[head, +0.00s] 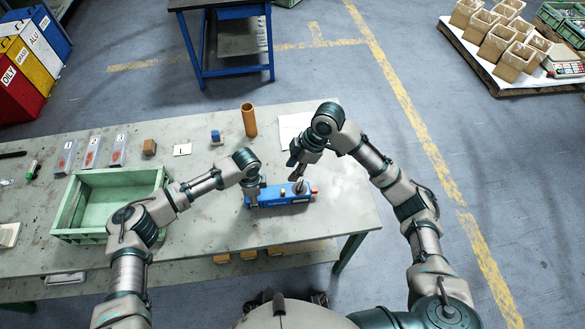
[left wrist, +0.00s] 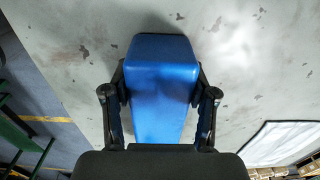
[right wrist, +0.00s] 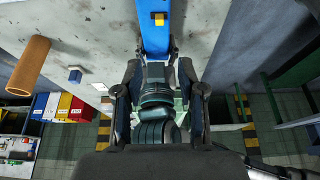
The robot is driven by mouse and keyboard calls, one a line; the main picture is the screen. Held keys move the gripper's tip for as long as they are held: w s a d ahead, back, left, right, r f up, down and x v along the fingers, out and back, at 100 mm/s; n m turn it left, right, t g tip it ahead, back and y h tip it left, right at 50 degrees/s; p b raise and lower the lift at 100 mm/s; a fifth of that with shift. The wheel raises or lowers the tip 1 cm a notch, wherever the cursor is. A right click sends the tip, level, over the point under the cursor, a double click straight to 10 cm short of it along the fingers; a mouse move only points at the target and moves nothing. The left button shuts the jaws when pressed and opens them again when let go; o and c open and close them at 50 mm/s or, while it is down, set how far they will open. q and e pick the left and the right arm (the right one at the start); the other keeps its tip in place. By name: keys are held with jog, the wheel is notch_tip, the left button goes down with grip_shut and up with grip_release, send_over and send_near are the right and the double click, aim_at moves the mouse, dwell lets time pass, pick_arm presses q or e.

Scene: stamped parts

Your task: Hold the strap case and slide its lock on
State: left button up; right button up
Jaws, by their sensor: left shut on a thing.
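The blue strap case (head: 282,195) lies lengthwise on the grey table, with a small yellow piece on top and a red piece (head: 314,191) at its right end. My left gripper (head: 252,194) is shut across the case's left part; the left wrist view shows its fingers on both sides of the blue body (left wrist: 160,85). My right gripper (head: 298,182) is over the case's right part, with its fingers apart. In the right wrist view, the blue case (right wrist: 156,35) with its yellow piece shows beyond these fingers. I cannot clearly tell the lock.
A green crate (head: 60,231) stands on the left of the table. An orange tube (head: 249,120), a small blue block (head: 215,137) and a brown block (head: 149,147) stand behind the case. A white sheet (head: 288,127) lies at the back right. The table's right edge is close to the case.

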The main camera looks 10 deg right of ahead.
aim_at(284, 190)
jog(key=x, duration=0.3)
jog(key=d+x, duration=0.1)
jog(key=x, duration=0.7)
jog(key=shift+d+f, duration=0.3)
jog(key=shift+f, duration=0.3)
